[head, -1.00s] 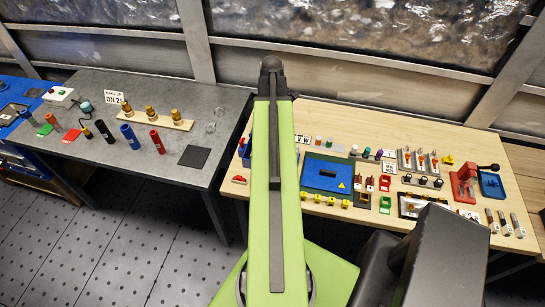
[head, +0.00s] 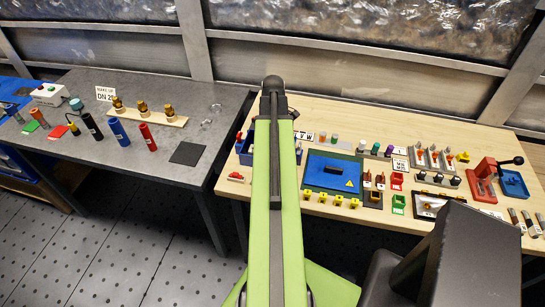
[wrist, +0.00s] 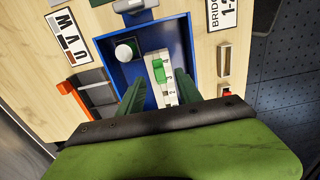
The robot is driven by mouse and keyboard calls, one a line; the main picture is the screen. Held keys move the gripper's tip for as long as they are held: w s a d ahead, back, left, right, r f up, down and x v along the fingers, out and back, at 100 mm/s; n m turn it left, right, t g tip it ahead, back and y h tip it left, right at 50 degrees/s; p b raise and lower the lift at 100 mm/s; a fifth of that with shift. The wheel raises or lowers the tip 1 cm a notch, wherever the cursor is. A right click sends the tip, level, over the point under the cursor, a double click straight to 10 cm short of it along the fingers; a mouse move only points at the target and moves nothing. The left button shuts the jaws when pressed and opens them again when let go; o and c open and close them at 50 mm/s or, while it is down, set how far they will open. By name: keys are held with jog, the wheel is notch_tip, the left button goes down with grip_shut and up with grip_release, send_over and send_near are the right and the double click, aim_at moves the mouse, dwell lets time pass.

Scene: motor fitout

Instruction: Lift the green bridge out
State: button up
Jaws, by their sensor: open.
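The green bridge (wrist: 160,71) looks like a small bright green piece on a white numbered strip (wrist: 165,93) inside a blue-walled box (wrist: 193,20). In the wrist view my gripper (wrist: 161,84) is open, with one dark green finger on each side of the strip. The bridge lies between and just beyond the fingertips, and I see no contact. In the head view my arm hides the gripper and most of the box; part of a blue box (head: 245,150) shows left of the arm.
A white round knob (wrist: 125,52) stands in the box, left of the strip. A U V W label (wrist: 70,36) and a grey rack (wrist: 97,85) lie left of the box. A BRIDGE label (wrist: 220,10) lies right. A blue plate (head: 325,180) and several small parts crowd the bench.

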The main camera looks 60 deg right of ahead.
notch_tip(320, 180, down, 3)
jog(key=shift+s+f+b, duration=0.1)
jog(key=shift+f+b, duration=0.1)
jog(key=shift+b, duration=0.8)
jog(key=shift+r, duration=0.15)
grip_shut()
jog(key=shift+r, duration=0.1)
